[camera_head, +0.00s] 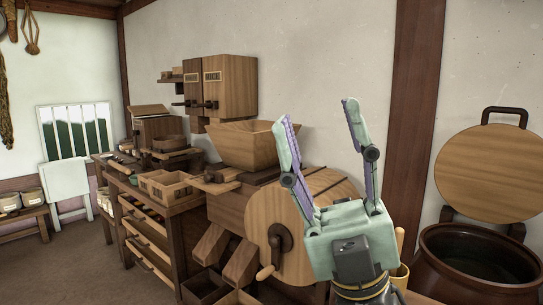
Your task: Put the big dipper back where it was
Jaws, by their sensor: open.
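My gripper (320,112) is raised in the middle right of the view, with its fingers pointing up and spread wide apart. Nothing is between them. A pale yellow upright handle (400,239) and a yellowish cup-like part (400,274) show just right of my gripper's base, partly hidden behind it. They may belong to a dipper, but I cannot tell its size or whether they are one piece. No other thing in view is clearly the big dipper. A dark brown jar (447,276) stands open at the lower right, dark inside.
A round wooden lid (490,174) with a dark handle leans above the jar. A wooden machine with a hopper (238,145) and crank wheel (262,222) stands behind my gripper. A workbench with trays (165,183) extends leftward. The floor (62,270) at left is clear.

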